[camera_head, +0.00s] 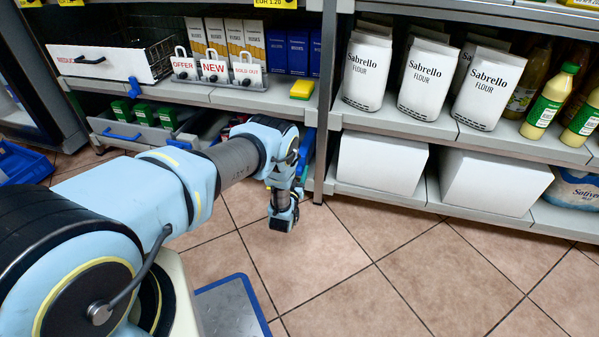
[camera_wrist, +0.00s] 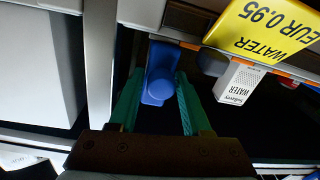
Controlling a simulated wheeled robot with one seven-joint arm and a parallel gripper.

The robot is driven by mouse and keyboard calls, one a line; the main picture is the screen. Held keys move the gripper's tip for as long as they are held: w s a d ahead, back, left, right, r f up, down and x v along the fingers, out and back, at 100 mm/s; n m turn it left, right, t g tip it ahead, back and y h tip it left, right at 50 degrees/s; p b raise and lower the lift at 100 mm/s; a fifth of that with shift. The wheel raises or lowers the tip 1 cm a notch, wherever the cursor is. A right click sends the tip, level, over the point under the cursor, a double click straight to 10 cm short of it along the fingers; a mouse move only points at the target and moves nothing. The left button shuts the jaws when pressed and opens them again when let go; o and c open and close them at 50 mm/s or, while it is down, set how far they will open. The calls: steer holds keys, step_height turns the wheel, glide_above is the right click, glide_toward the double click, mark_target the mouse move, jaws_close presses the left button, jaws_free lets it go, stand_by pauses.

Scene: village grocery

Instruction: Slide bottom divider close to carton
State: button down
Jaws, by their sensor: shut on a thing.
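In the wrist view, the green fingers of my gripper (camera_wrist: 159,84) are shut on the blue handle of the divider (camera_wrist: 160,68) at the shelf's front edge. A small white carton (camera_wrist: 240,84) labelled WATER stands to the right of it in the wrist view, with a dark gap between them. In the head view, my wrist (camera_head: 283,207) reaches down by the right end of the low shelf. My fingers and the carton cannot be made out there.
A yellow EUR 0.95 WATER price tag (camera_wrist: 265,30) is close to the carton. A shelf upright (camera_wrist: 100,70) stands left of the gripper. A yellow sponge (camera_head: 302,89) lies on the shelf above. White boxes (camera_head: 380,163) fill the bottom shelf to the right. The tiled floor (camera_head: 350,265) is clear.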

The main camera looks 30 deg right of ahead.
steer(key=w+a, duration=0.7)
steer(key=a, duration=0.1)
steer(key=shift+w+a+b, duration=0.2)
steer(key=shift+w+b, duration=0.1)
steer(key=shift+w, duration=0.1)
steer(key=c, duration=0.5)
jaws_free()
steer(key=p+v, duration=0.3)
steer(key=v, duration=0.7)
steer(key=shift+s+a, duration=0.2)
steer(key=shift+s, duration=0.1)
